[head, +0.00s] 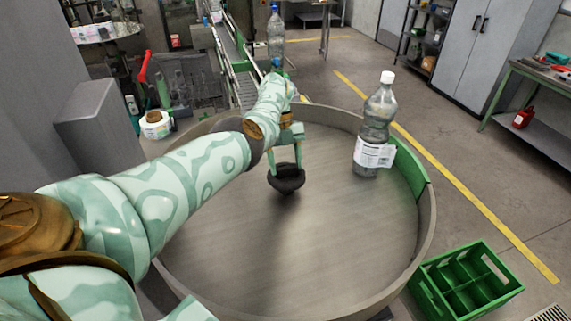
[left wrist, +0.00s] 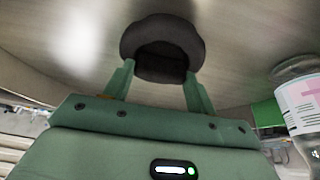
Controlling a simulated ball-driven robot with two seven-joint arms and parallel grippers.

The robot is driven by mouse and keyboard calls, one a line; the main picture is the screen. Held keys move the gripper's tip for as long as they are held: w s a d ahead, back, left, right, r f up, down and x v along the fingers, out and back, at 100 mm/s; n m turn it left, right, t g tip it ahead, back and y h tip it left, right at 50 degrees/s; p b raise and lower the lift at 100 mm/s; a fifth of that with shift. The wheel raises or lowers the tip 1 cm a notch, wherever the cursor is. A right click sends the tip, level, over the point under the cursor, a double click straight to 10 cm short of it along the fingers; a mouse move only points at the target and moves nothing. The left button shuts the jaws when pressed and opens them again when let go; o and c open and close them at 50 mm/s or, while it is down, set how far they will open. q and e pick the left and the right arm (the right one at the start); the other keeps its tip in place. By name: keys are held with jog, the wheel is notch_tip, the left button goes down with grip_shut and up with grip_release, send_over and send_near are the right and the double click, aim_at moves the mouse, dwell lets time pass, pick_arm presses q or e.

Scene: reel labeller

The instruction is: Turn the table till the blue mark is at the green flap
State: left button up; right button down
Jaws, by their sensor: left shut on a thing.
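The round grey turntable (head: 340,235) has a raised rim and fills the middle of the head view. A black knob (head: 287,186) stands up from its top. My left gripper (head: 286,168) reaches down and is shut on the knob. The left wrist view shows the dark knob (left wrist: 160,30) between the two green fingers (left wrist: 157,82). The green flap (head: 413,175) is at the right side of the rim, and part of it shows in the left wrist view (left wrist: 268,113). I cannot make out a blue mark on the table. My right gripper is out of view.
A clear bottle (head: 376,125) with a white cap and label stands on the table beside the flap. A green crate (head: 465,285) is on the floor at lower right. A conveyor (head: 236,60) with a blue-capped bottle (head: 275,35) nearby lies behind the table.

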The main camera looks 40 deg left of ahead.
pick_arm(q)
jog(key=shift+d+f+m, duration=0.15)
jog(key=shift+m, duration=0.15)
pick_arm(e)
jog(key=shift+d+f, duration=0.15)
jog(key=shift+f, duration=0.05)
pick_arm(q)
jog(key=o, duration=1.4)
